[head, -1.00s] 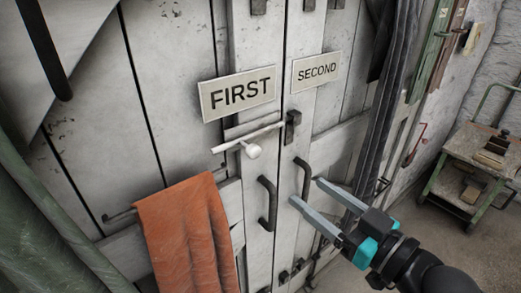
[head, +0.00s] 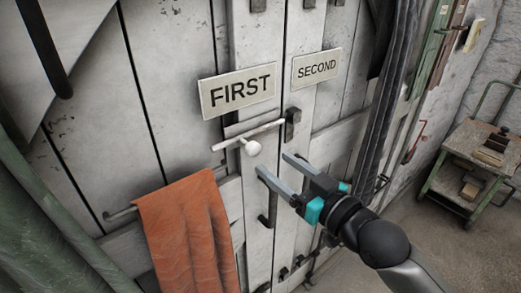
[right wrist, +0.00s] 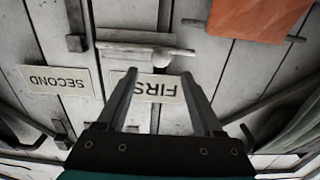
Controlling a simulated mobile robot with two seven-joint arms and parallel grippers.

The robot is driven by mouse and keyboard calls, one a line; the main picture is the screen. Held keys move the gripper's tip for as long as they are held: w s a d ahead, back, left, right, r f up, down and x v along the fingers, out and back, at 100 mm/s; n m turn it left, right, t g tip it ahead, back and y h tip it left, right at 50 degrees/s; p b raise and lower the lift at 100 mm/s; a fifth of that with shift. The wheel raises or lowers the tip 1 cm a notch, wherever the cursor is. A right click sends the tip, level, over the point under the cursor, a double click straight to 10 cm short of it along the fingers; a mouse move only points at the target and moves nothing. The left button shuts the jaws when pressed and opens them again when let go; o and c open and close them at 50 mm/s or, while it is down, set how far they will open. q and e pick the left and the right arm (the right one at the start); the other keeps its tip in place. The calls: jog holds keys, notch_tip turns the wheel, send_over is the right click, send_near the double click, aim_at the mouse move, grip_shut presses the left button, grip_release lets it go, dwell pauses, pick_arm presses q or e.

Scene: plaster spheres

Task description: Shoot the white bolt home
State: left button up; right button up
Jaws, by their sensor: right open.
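The white bolt (head: 232,139) is a slim bar with a round knob (head: 252,148), lying across the left door below the FIRST sign (head: 238,92). Its right end comes close to a dark keeper (head: 292,117) on the right door; I cannot tell whether it enters. The bolt (right wrist: 140,48) and keeper (right wrist: 75,43) also show upside down in the right wrist view. My right gripper (head: 273,163) is open and empty, just below and right of the knob, apart from it. In the right wrist view the knob (right wrist: 161,60) appears between the fingertips, beyond them. My left gripper is out of view.
An orange cloth (head: 188,230) hangs on a rail left of the bolt. A dark pull handle (head: 268,215) sits behind my right gripper. The SECOND sign (head: 317,68) is above right. A green-framed cart (head: 470,165) stands at the far right.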

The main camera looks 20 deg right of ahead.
aim_at(257, 150)
jog(key=shift+p+x, duration=0.4)
jog(key=shift+x, duration=2.7)
grip_shut()
